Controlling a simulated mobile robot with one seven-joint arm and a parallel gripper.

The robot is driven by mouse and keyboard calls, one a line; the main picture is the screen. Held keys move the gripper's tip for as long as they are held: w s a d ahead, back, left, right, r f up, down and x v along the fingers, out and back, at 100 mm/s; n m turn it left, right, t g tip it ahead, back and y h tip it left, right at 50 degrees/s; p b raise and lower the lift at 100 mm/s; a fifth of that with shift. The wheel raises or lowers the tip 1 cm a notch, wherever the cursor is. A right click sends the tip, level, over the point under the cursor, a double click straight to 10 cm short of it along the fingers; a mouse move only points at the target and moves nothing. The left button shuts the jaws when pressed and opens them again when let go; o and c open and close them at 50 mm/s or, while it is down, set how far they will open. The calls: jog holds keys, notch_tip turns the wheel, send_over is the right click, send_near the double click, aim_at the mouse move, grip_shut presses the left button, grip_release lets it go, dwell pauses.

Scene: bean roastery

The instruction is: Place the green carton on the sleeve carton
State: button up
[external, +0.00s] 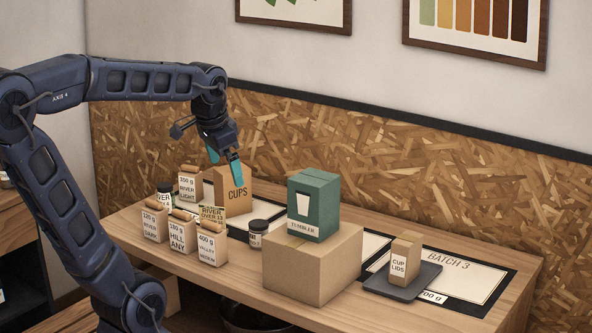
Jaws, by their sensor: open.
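The green carton (314,205), labelled TUMBLER, stands upright on top of a large plain brown carton (312,267) on the bench. No label reading "sleeve" shows; the large brown carton may be the sleeve carton, but I cannot tell for sure. My gripper (226,172), with teal fingers, is open and points down at the top of the brown CUPS carton (233,198), left of and apart from the green carton. One finger overlaps the CUPS carton in the picture; whether it touches is unclear.
Several small labelled coffee bags (182,232) and dark jars (257,235) crowd the left of the bench. A CUP LIDS carton (405,260) stands on a dark scale (425,283) at right, on the BATCH 3 mat (470,275). The OSB wall closes the back.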

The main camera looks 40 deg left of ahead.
jog(key=s+a+f+n+t, duration=0.1)
jog(key=s+f+n, duration=0.2)
jog(key=s, duration=0.4)
jog(key=shift+s+a+f+n, duration=0.15)
jog(key=shift+s+a+n, duration=0.15)
jog(key=shift+n, duration=0.6)
